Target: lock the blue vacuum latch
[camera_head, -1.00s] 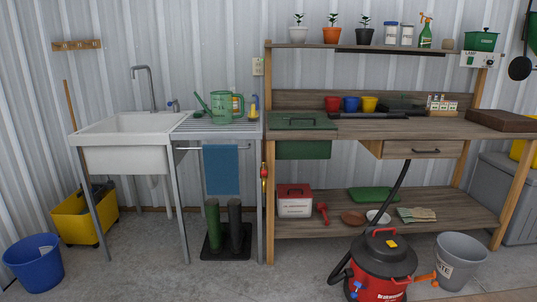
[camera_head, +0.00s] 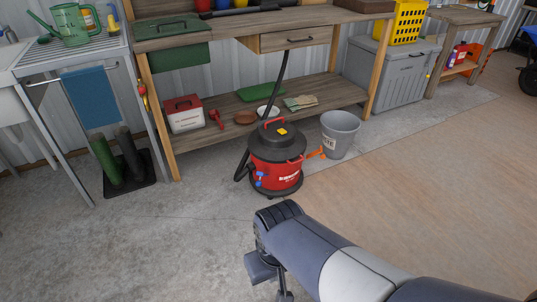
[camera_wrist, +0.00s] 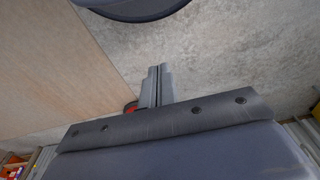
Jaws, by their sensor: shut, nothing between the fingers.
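The red shop vacuum (camera_head: 276,170) with a black lid stands upright on the concrete in front of the workbench. Its small blue latch (camera_head: 260,182) shows on the front left of the red body; its exact position is too small to tell. My gripper (camera_wrist: 159,68) is shut and empty in the wrist view, pointing over bare floor. A small red patch beside the fingers in the wrist view cannot be identified.
A grey bucket (camera_head: 341,135) stands right of the vacuum, an orange piece between them. The vacuum's black hose rises to the workbench (camera_head: 200,38). A boot rack (camera_head: 130,190) is at left. The floor (camera_head: 170,240) in front of the vacuum is clear.

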